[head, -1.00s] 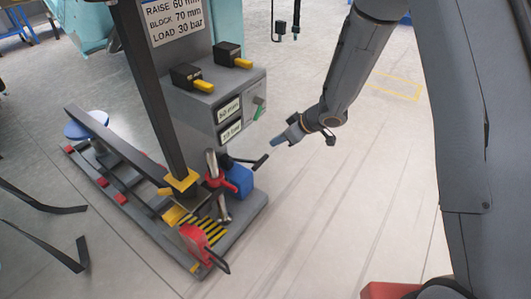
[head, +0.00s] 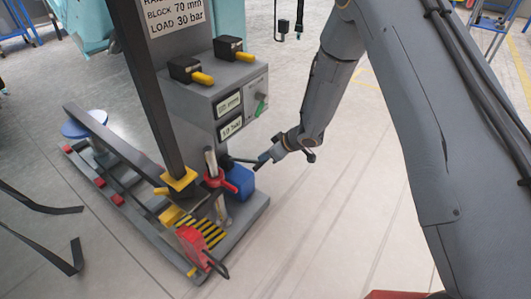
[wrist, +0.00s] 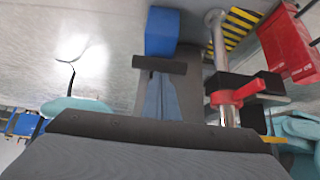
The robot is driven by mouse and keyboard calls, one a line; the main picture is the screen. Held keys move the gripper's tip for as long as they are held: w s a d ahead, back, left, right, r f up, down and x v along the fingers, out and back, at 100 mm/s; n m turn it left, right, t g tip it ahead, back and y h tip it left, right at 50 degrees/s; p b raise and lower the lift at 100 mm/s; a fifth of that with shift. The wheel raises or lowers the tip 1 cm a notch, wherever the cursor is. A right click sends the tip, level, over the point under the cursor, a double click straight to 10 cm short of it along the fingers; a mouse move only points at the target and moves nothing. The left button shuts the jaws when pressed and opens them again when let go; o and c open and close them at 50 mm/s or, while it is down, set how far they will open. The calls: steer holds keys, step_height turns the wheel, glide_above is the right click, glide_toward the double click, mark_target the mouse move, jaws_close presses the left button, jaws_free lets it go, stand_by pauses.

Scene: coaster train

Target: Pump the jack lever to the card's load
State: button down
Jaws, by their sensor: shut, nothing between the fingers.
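The card (head: 177,20) on the grey column reads BLOCK 70 mm and LOAD 30 bar; its top line is cut off in the head view. The dark jack lever (head: 243,160) sticks out to the right above the blue pump block (head: 240,182). The chrome jack with its red collar (head: 213,178) stands left of the block. Two small readouts sit on the column: the lower (head: 231,128) appears to say 10 bar. My gripper (head: 265,158) is shut and empty at the lever's outer end. In the wrist view a dark bar (wrist: 160,64) lies just past the fingertips; contact is unclear.
Two black boxes with yellow handles (head: 202,78) sit on the column's ledge, above a panel with a green switch (head: 261,107). A red block (head: 194,245) stands by the striped plate. Black straps lie on the floor at left.

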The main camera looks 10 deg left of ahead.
stand_by(0.3)
steer(key=shift+s+d+f+p, duration=0.1)
steer(key=shift+f+p, duration=0.1)
steer(key=shift+f, duration=0.15)
steer(key=shift+d+f+p, duration=0.1)
steer(key=shift+f+p, duration=0.05)
steer(key=shift+f, duration=0.2)
steer(key=shift+a, duration=0.1)
